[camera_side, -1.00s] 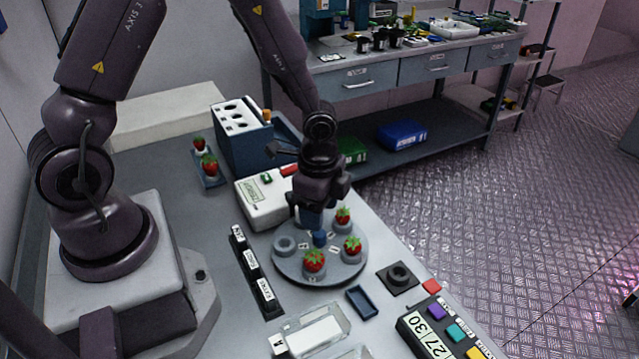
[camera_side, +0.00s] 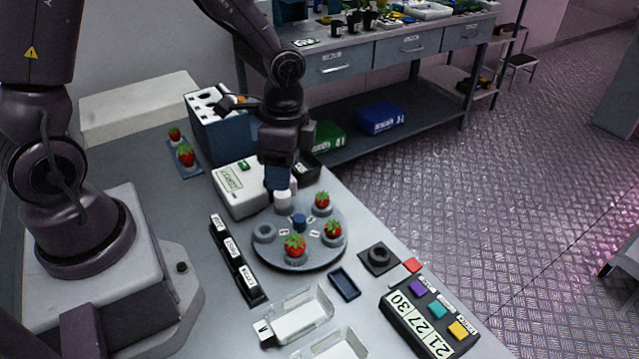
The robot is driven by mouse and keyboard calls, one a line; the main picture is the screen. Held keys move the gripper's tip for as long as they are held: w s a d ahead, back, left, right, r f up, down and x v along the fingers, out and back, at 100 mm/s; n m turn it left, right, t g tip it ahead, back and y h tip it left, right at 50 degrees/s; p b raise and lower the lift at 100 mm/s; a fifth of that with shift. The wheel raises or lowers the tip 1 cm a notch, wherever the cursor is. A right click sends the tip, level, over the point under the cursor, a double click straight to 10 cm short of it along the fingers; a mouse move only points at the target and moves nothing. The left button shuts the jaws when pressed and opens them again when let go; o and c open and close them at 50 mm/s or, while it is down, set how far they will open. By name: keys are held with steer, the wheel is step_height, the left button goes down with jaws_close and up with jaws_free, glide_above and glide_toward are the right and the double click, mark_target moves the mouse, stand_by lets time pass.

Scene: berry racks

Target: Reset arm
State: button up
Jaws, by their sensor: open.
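My gripper (camera_side: 279,178) points down over the back of the round grey turntable (camera_side: 333,259). By its look it is open, with its fingertips just above or at a pale cylindrical holder (camera_side: 283,200); I cannot tell whether they touch it. No berry shows between the fingers. Red berries with green tops sit on the turntable at the back right (camera_side: 322,200), right (camera_side: 333,229) and front (camera_side: 294,245). An empty ring holder (camera_side: 264,233) is at its left, and a blue hub (camera_side: 299,221) is at its middle.
A white device (camera_side: 237,184) and a blue rack with holes (camera_side: 212,125) stand behind. Two berries sit on a blue tray (camera_side: 178,170) at the left. Clear boxes (camera_side: 296,314), a small blue tray (camera_side: 344,283) and a button box (camera_side: 430,315) lie in front.

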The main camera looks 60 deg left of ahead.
steer(key=s+r+n+t, duration=0.3)
steer(key=s+r+n, duration=0.1)
steer(key=r, duration=0.5)
steer(key=s+r+n+t, duration=0.3)
steer(key=s+r, duration=0.3)
steer(key=r, duration=0.4)
steer(key=shift+a+r+n+t, duration=0.15)
steer(key=shift+r+n+t, duration=0.15)
steer(key=shift+n, duration=0.3)
